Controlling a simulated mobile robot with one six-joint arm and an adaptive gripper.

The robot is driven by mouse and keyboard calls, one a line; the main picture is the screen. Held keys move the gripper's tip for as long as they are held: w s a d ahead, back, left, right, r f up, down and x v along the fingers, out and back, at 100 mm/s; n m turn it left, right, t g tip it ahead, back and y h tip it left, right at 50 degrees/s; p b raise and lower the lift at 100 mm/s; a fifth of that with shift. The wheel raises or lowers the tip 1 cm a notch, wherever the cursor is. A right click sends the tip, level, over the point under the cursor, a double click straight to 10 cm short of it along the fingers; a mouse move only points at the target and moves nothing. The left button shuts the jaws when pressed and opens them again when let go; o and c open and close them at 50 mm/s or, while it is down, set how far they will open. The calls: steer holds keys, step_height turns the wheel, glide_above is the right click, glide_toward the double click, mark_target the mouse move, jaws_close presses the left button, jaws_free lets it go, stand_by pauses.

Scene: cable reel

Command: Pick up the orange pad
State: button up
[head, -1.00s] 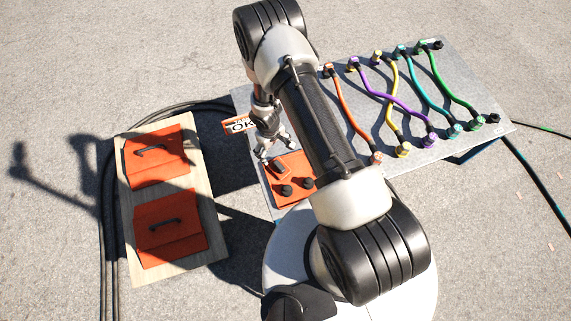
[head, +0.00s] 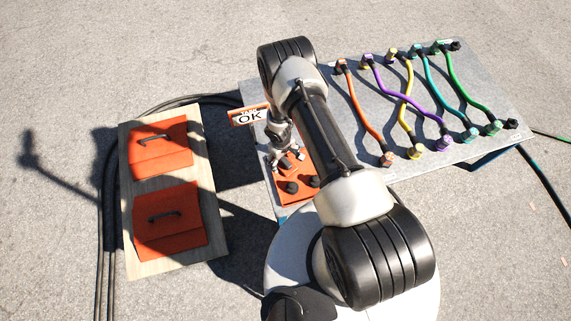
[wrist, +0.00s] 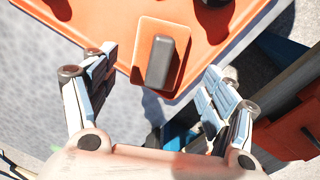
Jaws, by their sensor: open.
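The orange pad (wrist: 143,52) is a small square plate with a dark grey upright block for a grip. In the wrist view it lies at the corner of a larger orange panel (wrist: 110,15). My gripper (wrist: 160,70) is open, one finger to the left of the pad and one to the right, with nothing between them but the view of the pad and its block. In the head view my gripper (head: 284,160) is over the upper part of the orange panel (head: 296,198) and partly hides the pad. I cannot tell the remaining height.
The panel, with black knobs (head: 291,187), sits on a grey board (head: 330,100) carrying several coloured cables.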

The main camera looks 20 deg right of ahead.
mark_target(285, 160)
steer(key=f, duration=0.1)
steer(key=f+b, duration=0.1)
steer(key=f, duration=0.2)
steer(key=shift+d+b, duration=0.25)
steer(key=shift+b, duration=0.1)
steer(key=shift+r, duration=0.1)
steer(key=shift+c, duration=0.4)
steer(key=c, duration=1.2)
step_height(285, 160, up, 20)
steer(key=p, duration=0.7)
steer(key=shift+p, duration=0.4)
